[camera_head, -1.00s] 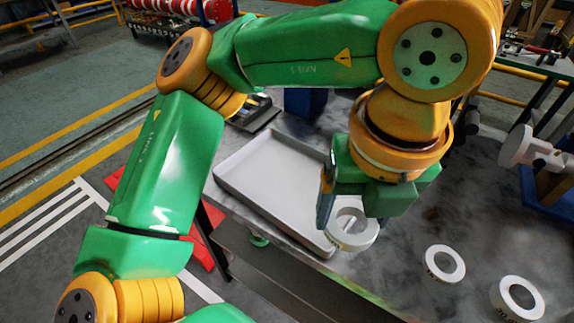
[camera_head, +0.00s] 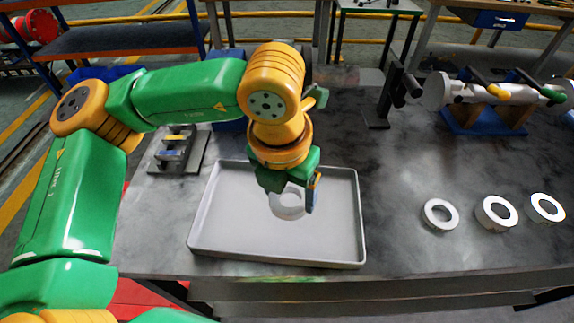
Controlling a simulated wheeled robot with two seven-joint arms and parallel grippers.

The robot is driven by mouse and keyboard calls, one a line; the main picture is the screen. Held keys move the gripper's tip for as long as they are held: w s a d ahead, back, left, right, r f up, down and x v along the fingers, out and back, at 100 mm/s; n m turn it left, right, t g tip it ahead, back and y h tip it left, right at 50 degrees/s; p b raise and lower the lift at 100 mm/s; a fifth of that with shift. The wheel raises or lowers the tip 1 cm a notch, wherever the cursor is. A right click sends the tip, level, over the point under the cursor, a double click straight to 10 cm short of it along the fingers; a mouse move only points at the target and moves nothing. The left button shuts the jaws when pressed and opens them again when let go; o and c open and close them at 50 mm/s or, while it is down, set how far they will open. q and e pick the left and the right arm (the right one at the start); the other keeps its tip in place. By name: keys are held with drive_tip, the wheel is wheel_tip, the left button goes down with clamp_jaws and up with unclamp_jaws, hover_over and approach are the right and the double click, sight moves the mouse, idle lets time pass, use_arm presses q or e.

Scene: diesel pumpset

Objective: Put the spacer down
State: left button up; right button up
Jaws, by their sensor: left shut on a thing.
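My left gripper (camera_head: 292,195) points down over the light grey tray (camera_head: 215,235) and is shut on a white ring-shaped spacer (camera_head: 288,206). The spacer is partly hidden behind the gripper. I cannot tell whether it touches the tray floor. The rest of the tray is empty. My right gripper is not in view.
A dark stand (camera_head: 382,100) and a grey shaft assembly (camera_head: 465,92) on a blue base (camera_head: 478,124) stand at the back right. A small dark rack (camera_head: 176,155) stands left of the tray. The dark table (camera_head: 395,160) is clear between tray and spacers.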

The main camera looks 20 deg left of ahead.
sight(272, 195)
use_arm(q)
drive_tip(key=f, duration=0.1)
drive_tip(key=w+a+f, duration=0.1)
drive_tip(key=a+f, duration=0.1)
drive_tip(key=shift+w+a+f+p, duration=0.15)
drive_tip(key=shift+w+f+p, duration=0.1)
drive_tip(key=shift+f+p, duration=0.15)
wheel_tip(272, 195, down, 2)
drive_tip(key=shift+f+p, duration=0.2)
drive_tip(key=shift+p, duration=0.15)
drive_tip(key=shift+f+b, duration=0.3)
drive_tip(key=shift+b, duration=0.05)
drive_tip(key=o, duration=1.3)
drive_tip(key=shift+o, duration=0.2)
drive_tip(key=r, duration=0.4)
drive_tip(key=s+r, duration=0.1)
drive_tip(key=r, duration=0.6)
drive_tip(key=shift+s+a+r, duration=0.1)
drive_tip(key=shift+s+r, duration=0.2)
drive_tip(key=shift+r, duration=0.35)
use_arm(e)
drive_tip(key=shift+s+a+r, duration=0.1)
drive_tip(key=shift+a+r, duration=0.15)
use_arm(q)
drive_tip(key=shift+r, duration=0.1)
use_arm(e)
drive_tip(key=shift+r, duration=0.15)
